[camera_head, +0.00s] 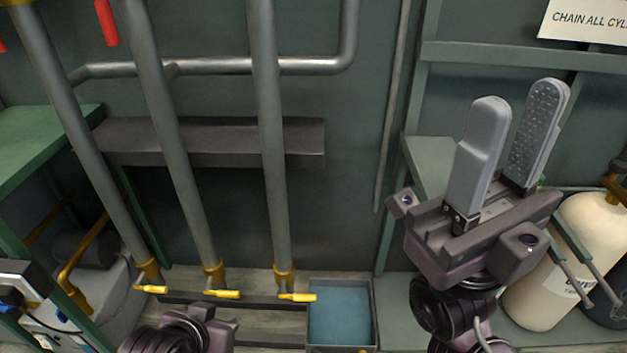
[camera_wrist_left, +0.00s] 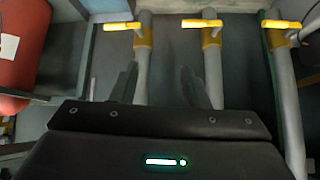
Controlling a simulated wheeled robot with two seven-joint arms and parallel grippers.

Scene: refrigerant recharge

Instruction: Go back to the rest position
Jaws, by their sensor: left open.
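My left gripper (camera_head: 215,332) shows only in part at the bottom edge of the head view, below the pipes. In the left wrist view its two dark fingers (camera_wrist_left: 160,85) stand apart with nothing between them. My right gripper (camera_head: 512,140) is raised at the right of the head view. Its two grey fingers point up and stand apart, with nothing between them.
Three grey pipes end in brass fittings with yellow handles (camera_head: 151,289) (camera_head: 222,293) (camera_head: 297,297). A blue-floored bin (camera_head: 340,312) sits right of them. A cream cylinder (camera_head: 550,270) stands behind my right gripper. A green bench (camera_head: 45,145) is at left.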

